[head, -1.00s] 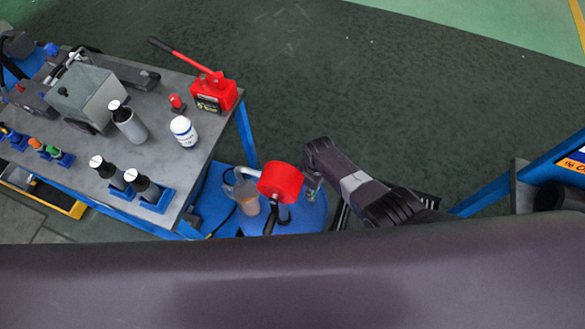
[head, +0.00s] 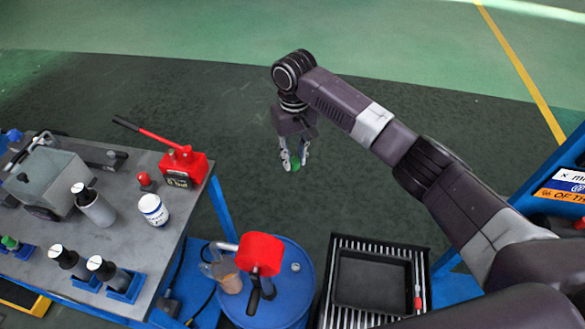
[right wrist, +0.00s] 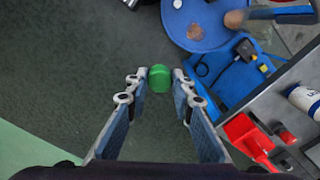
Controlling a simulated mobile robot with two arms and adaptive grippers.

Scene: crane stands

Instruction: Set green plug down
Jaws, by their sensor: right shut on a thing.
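The green plug (head: 296,164) is between the fingertips of my right gripper (head: 294,158), which is shut on it. The gripper hangs fingers down above the dark green floor, to the right of the workbench and apart from it. In the right wrist view the round green plug (right wrist: 159,78) sits between the two fingertips of the same gripper (right wrist: 158,82), over the floor. My left gripper is in neither view.
The grey workbench (head: 185,215) holds a red hand pump (head: 183,165), a white bottle (head: 153,208), dark bottles and a green-topped piece (head: 10,243) in a blue holder. A blue drum (head: 298,295) and a black tray (head: 372,280) stand nearer. Open floor lies beyond.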

